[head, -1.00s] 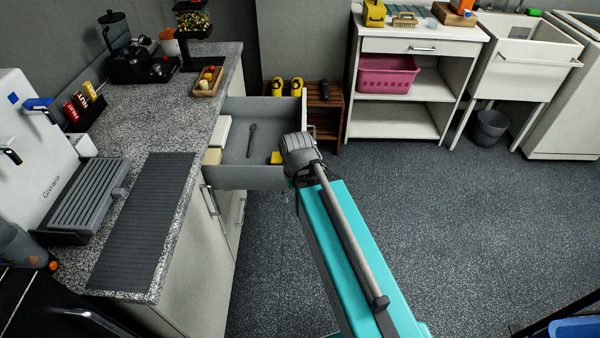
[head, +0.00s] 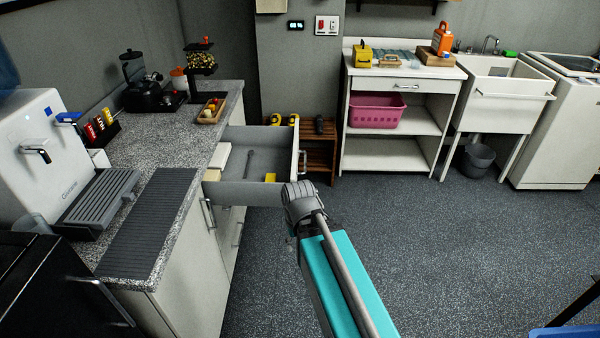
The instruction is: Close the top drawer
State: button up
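The top drawer (head: 245,194) is pulled out from the counter cabinet in the head view. Its front panel (head: 296,150) is seen nearly edge-on, with a handle (head: 303,161) on the outer side. Inside lie a pale box (head: 219,159), a thin dark tool (head: 249,160) and a small yellow item (head: 270,177). My arm comes up from the bottom of the picture, and its grey joint shows just below and right of the drawer's near front corner. My gripper's fingers cannot be made out, so contact with the drawer cannot be told.
The granite counter (head: 180,140) runs along the left with a drink machine (head: 50,165). A wooden rack (head: 318,150) stands behind the drawer. A white shelf unit (head: 395,155) and sink (head: 495,100) are at the back. The floor (head: 430,240) to the right is clear.

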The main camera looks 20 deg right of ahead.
aim_at(276, 148)
jog(key=k, duration=0.45)
jog(key=z, duration=1.3)
jog(key=i, duration=1.6)
jog(key=u, duration=0.15)
